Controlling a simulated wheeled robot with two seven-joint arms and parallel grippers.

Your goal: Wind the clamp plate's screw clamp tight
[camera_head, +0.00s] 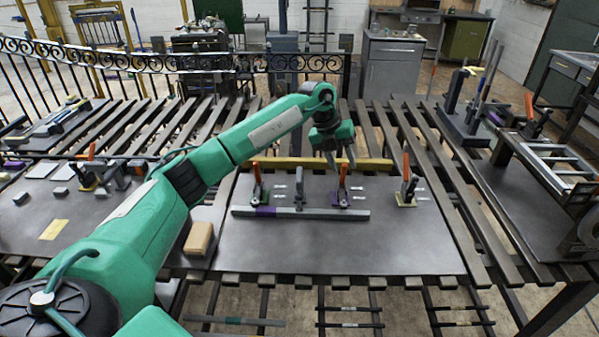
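The clamp plate (330,250) is a dark grey sheet lying on the slatted table. A small grey upright clamp (299,190), which looks like the screw clamp, stands near its middle, behind a grey bar (290,213). Orange-handled toggle clamps stand on either side, one at the left (257,186) and one on a purple base (342,190). My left gripper (340,160) points down, fingers apart and nothing visible between them. It is above and right of the grey clamp, near the purple-based clamp's handle tip; whether it touches that handle is unclear. My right gripper is out of view.
Another orange-handled clamp (407,192) on a yellow base stands at the plate's right. A tan block (199,239) lies by the plate's left edge, beside my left arm. A yellow bar (375,165) runs along the back. The plate's front is clear.

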